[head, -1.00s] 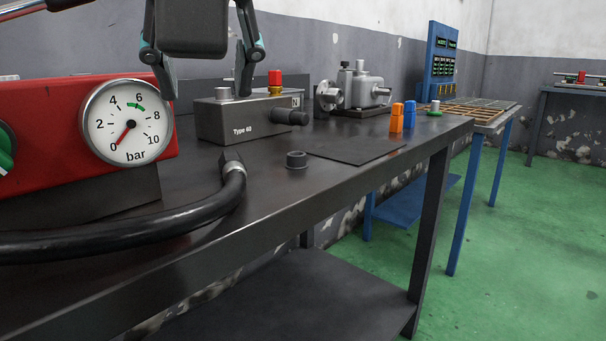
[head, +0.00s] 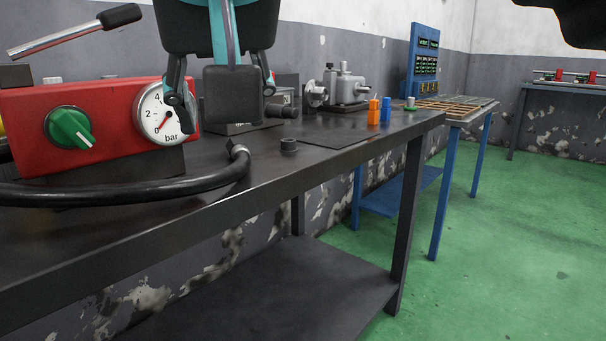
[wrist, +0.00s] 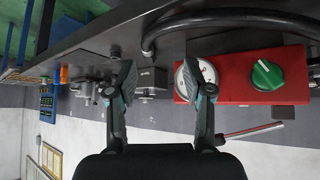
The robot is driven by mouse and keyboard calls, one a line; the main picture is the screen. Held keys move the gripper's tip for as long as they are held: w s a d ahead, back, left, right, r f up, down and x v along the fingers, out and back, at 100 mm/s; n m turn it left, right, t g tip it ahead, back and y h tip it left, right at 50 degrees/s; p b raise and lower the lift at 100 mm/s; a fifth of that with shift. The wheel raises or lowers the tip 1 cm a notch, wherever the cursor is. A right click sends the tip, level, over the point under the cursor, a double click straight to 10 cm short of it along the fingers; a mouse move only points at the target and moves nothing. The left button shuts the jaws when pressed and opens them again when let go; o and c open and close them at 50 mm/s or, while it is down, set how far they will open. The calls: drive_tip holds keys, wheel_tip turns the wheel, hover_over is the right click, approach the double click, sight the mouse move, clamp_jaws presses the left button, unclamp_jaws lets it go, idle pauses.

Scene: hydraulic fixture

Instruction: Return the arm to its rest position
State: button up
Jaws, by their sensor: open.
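My gripper (head: 230,108) hangs over the bench in the head view, in front of the grey Type 60 block and partly hiding the gauge. Its two fingers are apart. In the wrist view, which is upside down, my gripper (wrist: 158,75) is open, with nothing seen between the fingertips. The red unit (head: 75,95) has a green knob (head: 69,128) and a white gauge (head: 160,112). The Type 60 block (wrist: 153,78) is largely hidden behind my gripper in the head view.
A black hose (head: 120,193) lies along the dark bench (head: 320,150). A grey pump (head: 345,87), an orange block (head: 374,112) and a blue block (head: 386,108) are farther back. Green floor (head: 500,220) is clear at right.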

drive_tip(key=w+d+f+h+p, duration=0.1)
drive_tip(key=w+d+f+p, duration=0.25)
drive_tip(key=d+f, duration=0.25)
drive_tip(key=s+d+f+m+g+p, duration=0.1)
drive_tip(key=s+d+f+m+p, duration=0.1)
drive_tip(key=d+f, duration=0.6)
drive_tip(key=s+d+f+m+g+h+p, duration=0.1)
drive_tip(key=s+d+f+m+p, duration=0.1)
drive_tip(key=d+f, duration=0.7)
wheel_tip(320, 180, down, 6)
drive_tip(key=shift+f+p, duration=0.1)
drive_tip(key=shift+p, duration=0.8)
